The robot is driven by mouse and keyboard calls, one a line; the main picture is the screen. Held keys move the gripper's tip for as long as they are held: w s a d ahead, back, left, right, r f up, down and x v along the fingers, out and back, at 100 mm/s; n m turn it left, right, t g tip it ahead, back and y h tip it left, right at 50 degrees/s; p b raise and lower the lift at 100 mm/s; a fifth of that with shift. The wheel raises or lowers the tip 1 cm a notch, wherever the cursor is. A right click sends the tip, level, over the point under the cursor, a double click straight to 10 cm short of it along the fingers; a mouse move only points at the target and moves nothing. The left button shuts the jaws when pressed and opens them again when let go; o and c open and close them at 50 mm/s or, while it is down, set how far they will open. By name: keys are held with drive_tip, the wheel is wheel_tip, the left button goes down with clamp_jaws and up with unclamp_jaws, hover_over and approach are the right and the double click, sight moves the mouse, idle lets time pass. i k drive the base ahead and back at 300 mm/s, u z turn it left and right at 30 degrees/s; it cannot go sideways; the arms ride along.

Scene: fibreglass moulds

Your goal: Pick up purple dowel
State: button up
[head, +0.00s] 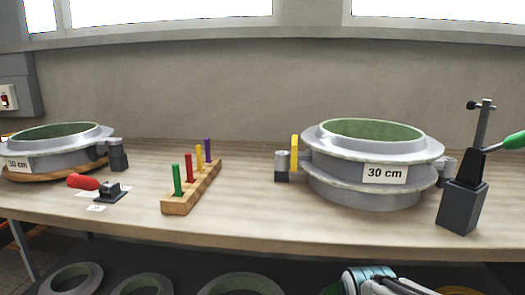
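The purple dowel (208,150) stands upright at the far end of a wooden peg block (177,206) on the table. A yellow dowel (199,158), a red dowel (188,167) and a green dowel (177,180) stand in the same block, in a row towards the front. The lower part of the purple dowel is partly hidden behind the yellow one. Part of my arm shows at the bottom edge, right of the middle, below the table's front edge. My gripper's fingers cannot be made out.
A large round mould (372,186) labelled 30 cm stands right of the block, with a yellow upright piece (295,152) beside it. Another mould (60,158) and a red-handled clamp (85,182) are at left. A green-handled clamp (462,205) stands at right. The table (245,215) is clear between block and large mould.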

sight(208, 155)
drive_tip(key=z, duration=1.35)
drive_tip(key=k, duration=1.25)
drive_tip(key=u, duration=1.4)
drive_tip(key=i, duration=0.5)
drive_tip(key=u, duration=0.05)
